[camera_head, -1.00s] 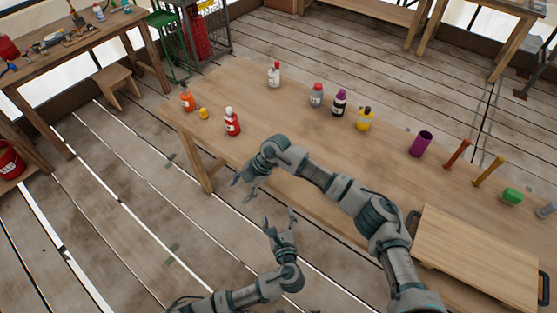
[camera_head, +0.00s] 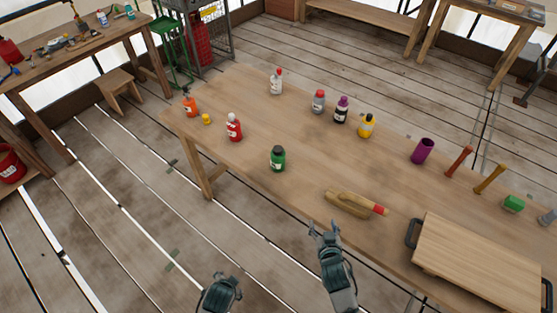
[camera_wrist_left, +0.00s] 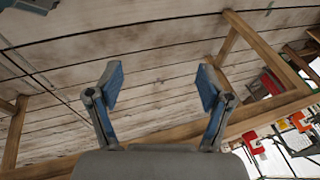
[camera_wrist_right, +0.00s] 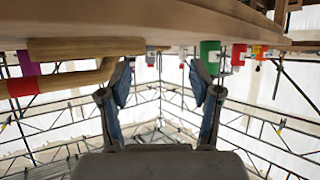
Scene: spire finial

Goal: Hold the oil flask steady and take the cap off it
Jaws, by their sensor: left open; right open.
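Several small bottles stand upright on the long wooden table, and I cannot tell which is the oil flask. A green bottle with a dark cap (camera_head: 278,158) stands near the front edge. A red bottle with a pale cap (camera_head: 233,128) is to its left. Farther back are a white bottle (camera_head: 276,82), a grey one with a red cap (camera_head: 318,101), a dark one with a purple cap (camera_head: 341,110) and a yellow one with a black cap (camera_head: 366,126). My right gripper (camera_head: 325,230) is open and empty by the front edge. My left gripper (camera_wrist_left: 160,85) is open and empty, off the table.
An orange bottle (camera_head: 190,106) and a small yellow piece (camera_head: 207,119) sit at the left end. A wooden tool with a red tip (camera_head: 352,205) lies near my right gripper. A purple cup (camera_head: 422,151) and a wooden board with dark handles (camera_head: 475,262) are to the right.

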